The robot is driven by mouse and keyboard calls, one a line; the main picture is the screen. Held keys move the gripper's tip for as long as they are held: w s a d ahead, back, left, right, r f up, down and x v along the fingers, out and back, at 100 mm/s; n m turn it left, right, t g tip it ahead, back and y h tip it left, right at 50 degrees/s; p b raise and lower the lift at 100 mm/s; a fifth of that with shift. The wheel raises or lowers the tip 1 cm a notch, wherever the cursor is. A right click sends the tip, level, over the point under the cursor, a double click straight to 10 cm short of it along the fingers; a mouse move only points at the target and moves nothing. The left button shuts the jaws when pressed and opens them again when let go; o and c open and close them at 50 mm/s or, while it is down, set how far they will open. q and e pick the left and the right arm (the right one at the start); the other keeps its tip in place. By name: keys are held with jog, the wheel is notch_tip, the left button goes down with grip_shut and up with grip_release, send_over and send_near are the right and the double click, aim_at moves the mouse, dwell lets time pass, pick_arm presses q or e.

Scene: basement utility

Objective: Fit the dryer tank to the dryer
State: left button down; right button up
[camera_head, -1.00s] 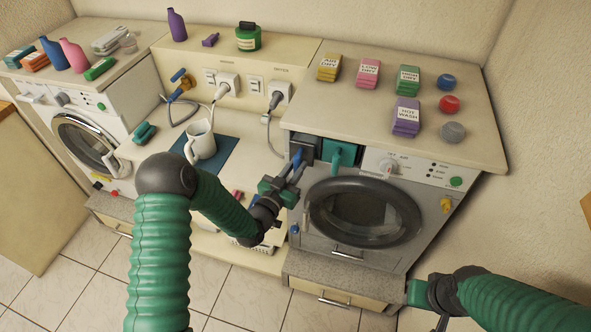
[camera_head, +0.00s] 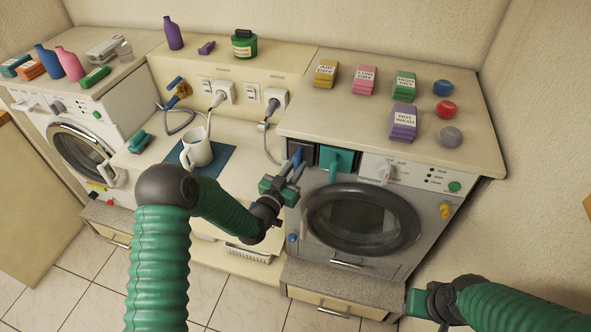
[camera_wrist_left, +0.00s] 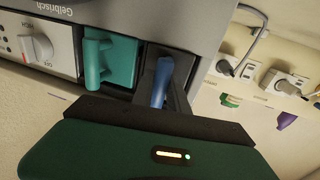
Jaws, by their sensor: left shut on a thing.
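The dryer (camera_head: 410,235) is the grey-fronted machine at right with a round door. At its upper left, beside a teal drawer (camera_head: 338,161), is a dark grey unit with a blue handle (camera_head: 297,157), seemingly the dryer tank (camera_head: 310,153). In the left wrist view the blue handle (camera_wrist_left: 161,82) stands against its dark front (camera_wrist_left: 180,56). My left gripper (camera_head: 296,172) is shut on the blue handle, its fingers partly hiding it. The tank front looks about level with the dryer's front; exact depth is unclear. My right gripper (camera_head: 442,312) is low at right, its fingers mostly hidden.
A dryer knob (camera_head: 385,172) sits right of the teal drawer. Labelled blocks (camera_head: 403,121) and round caps lie on the top (camera_head: 345,116). A white jug (camera_head: 197,150) stands on a blue mat left of my gripper. Plugged cables (camera_head: 268,140) hang behind it.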

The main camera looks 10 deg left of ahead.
pick_arm(q)
jog(key=c, duration=1.2)
grip_release()
jog(key=b+v, duration=0.2)
jog(key=v, duration=1.4)
jog(key=shift+s, duration=0.35)
jog(key=shift+f, duration=0.15)
